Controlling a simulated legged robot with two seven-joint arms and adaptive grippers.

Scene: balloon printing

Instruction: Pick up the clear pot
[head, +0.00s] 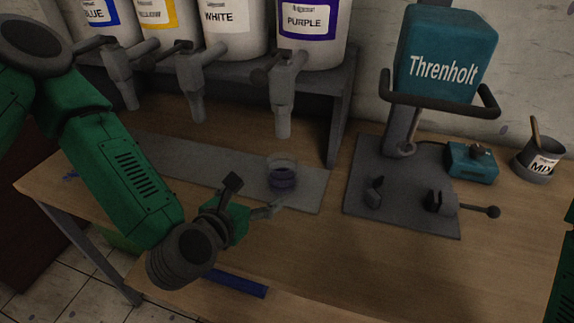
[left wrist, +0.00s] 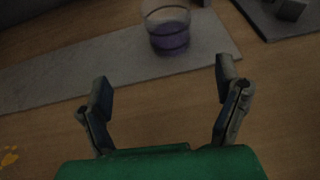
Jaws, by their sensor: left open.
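The clear pot (head: 282,174) holds purple liquid and stands upright on a grey mat (head: 180,160), below the tap of the purple container (head: 313,35). In the left wrist view the clear pot (left wrist: 168,30) stands beyond the fingertips, near the top of the picture. My left gripper (head: 252,197) is open and empty, a short way in front of the pot, on its near left side. Its two fingers (left wrist: 165,80) are spread apart with bare wooden table between them. My right gripper is not in view.
Several labelled paint containers with taps stand on a grey rack (head: 345,90) behind the mat. A teal Threnholt machine (head: 448,60) on a grey base (head: 400,205) is to the right. A blue bar (head: 236,284) lies near the front edge. A grey MD pot (head: 538,163) stands far right.

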